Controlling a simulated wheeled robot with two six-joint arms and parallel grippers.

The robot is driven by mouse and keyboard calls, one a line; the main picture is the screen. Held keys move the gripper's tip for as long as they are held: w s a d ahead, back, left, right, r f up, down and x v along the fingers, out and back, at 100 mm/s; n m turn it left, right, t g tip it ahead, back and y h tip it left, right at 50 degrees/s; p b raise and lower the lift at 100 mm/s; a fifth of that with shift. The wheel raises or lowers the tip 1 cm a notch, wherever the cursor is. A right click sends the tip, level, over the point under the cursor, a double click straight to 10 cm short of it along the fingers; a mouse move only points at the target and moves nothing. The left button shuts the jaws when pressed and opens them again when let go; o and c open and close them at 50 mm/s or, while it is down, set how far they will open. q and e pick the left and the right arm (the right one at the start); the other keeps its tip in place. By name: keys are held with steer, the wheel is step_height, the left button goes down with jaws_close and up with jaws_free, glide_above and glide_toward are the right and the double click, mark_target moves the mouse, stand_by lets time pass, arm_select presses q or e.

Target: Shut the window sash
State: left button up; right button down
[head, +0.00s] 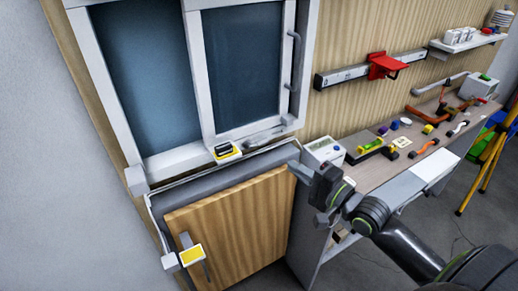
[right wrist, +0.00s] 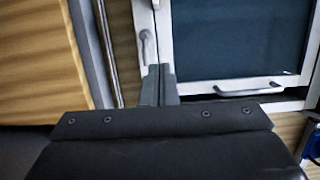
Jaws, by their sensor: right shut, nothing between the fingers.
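The window sash (head: 240,112) is a white-framed dark pane in the right part of the white window frame (head: 308,70) in the head view. It overlaps the left pane (head: 147,80). An upright grey handle (head: 296,62) is at its right side, and a dark strip shows between sash and frame there. My right gripper (head: 296,170) is shut and empty, below the sash near the upper right corner of a wooden door. In the right wrist view, its closed fingers (right wrist: 158,86) point towards a white frame with grey handles (right wrist: 148,45), apart from it. My left gripper is not in view.
The wooden cabinet door (head: 235,225) has a yellow-marked latch (head: 191,255). A workbench (head: 400,172) with tools and a white box (head: 323,152) stands to the right.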

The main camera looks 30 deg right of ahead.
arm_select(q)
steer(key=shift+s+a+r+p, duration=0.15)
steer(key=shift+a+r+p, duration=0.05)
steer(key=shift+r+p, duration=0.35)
arm_select(e)
steer(key=w+a, duration=0.7)
steer(key=w, duration=0.2)
steer(key=shift+a, duration=0.2)
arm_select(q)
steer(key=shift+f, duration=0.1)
